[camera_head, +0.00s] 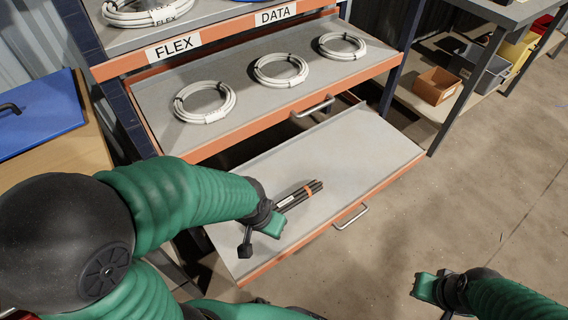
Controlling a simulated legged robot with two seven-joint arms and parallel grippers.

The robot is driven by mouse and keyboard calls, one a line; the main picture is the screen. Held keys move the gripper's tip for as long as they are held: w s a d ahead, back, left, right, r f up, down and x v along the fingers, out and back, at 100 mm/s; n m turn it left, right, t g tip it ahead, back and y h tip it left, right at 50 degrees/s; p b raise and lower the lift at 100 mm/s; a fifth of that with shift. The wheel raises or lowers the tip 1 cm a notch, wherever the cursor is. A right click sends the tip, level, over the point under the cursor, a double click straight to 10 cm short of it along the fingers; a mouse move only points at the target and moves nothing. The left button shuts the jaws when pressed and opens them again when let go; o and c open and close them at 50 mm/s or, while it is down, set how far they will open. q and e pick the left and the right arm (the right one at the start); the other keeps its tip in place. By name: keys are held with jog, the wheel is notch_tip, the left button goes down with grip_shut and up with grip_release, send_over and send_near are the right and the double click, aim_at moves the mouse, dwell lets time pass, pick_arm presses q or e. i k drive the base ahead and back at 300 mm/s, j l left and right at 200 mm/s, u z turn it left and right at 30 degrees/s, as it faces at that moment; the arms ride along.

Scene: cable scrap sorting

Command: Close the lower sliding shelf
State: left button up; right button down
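The lower sliding shelf (350,150) is a grey tray with an orange front edge, pulled out toward me beneath the shelf above. A silver handle (351,217) sits on its front edge. My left gripper (259,238) is over the shelf's left front part, left of the handle and apart from it. Its fingers are spread and nothing shows between them. My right gripper (436,301) is at the lower right, over the floor, right of and nearer than the handle. Its fingers are spread and empty. How far above the shelf the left gripper is, I cannot tell.
Bare floor (480,190) lies to the right.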

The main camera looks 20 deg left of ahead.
aim_at(356, 154)
jog(key=k+u, duration=0.1)
jog(key=u, duration=0.7)
jog(key=k+j+u, duration=0.1)
jog(key=u, duration=0.3)
jog(key=k+u, duration=0.1)
jog(key=u, duration=0.3)
jog(key=i+l+u, duration=0.15)
jog(key=l, duration=0.2)
jog(key=i+l+u, duration=0.1)
jog(key=l, duration=0.25)
jog(key=i+l+u, duration=0.15)
jog(key=l, duration=0.2)
jog(key=i+l+u, duration=0.1)
jog(key=l, duration=0.3)
jog(key=i, duration=0.1)
